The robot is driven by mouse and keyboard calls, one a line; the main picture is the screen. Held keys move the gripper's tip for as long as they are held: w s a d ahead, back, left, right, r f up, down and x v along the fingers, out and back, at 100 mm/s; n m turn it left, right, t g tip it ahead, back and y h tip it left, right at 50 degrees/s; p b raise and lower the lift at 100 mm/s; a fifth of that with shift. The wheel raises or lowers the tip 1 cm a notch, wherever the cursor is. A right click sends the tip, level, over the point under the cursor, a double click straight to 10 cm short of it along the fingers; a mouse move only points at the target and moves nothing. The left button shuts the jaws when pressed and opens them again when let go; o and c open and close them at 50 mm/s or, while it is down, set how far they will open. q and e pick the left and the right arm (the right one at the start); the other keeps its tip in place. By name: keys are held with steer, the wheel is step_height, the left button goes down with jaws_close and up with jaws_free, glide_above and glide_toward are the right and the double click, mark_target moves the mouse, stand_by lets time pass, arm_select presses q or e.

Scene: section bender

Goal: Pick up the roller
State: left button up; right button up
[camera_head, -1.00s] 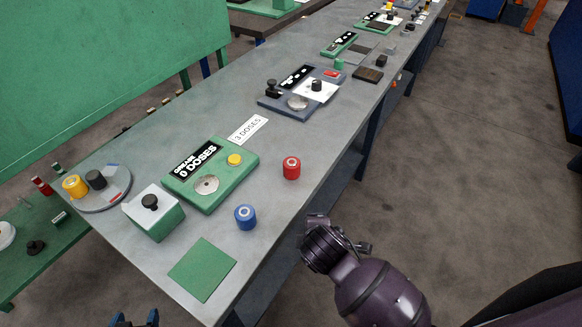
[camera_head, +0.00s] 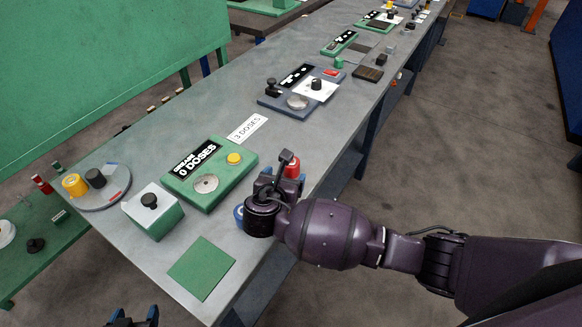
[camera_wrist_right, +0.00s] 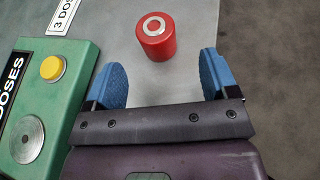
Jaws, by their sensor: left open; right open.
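A red roller (camera_head: 292,168) with a pale ring on top stands upright on the grey bench, partly hidden by my right gripper (camera_head: 276,178). In the right wrist view the red roller (camera_wrist_right: 158,45) stands ahead of and between the open blue fingers of the right gripper (camera_wrist_right: 163,78), not touching them. A blue roller (camera_head: 239,213) stands beside the right wrist and is mostly hidden by it. A yellow roller (camera_head: 75,185) and a dark roller (camera_head: 96,179) stand on a round grey disc at the left. My left gripper (camera_head: 135,319) is open and empty at the bottom edge.
A green grease unit (camera_head: 236,173) reading 0 DOSES lies left of the right gripper, with a 3 DOSES card (camera_head: 247,128) behind. A green-white box with a black knob (camera_head: 155,215) and a green mat (camera_head: 201,268) are nearer. The bench's right edge is close.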

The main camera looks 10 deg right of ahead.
mark_target(288, 169)
steer(key=shift+a+b+x, duration=0.1)
steer(key=shift+b+x, duration=0.1)
steer(key=shift+x, duration=1.75)
steer(key=shift+a+b+x, duration=0.15)
steer(key=shift+b+x, duration=0.05)
steer(key=shift+x, duration=1.8)
steer(key=shift+w, duration=0.1)
steer(key=c, duration=1.2)
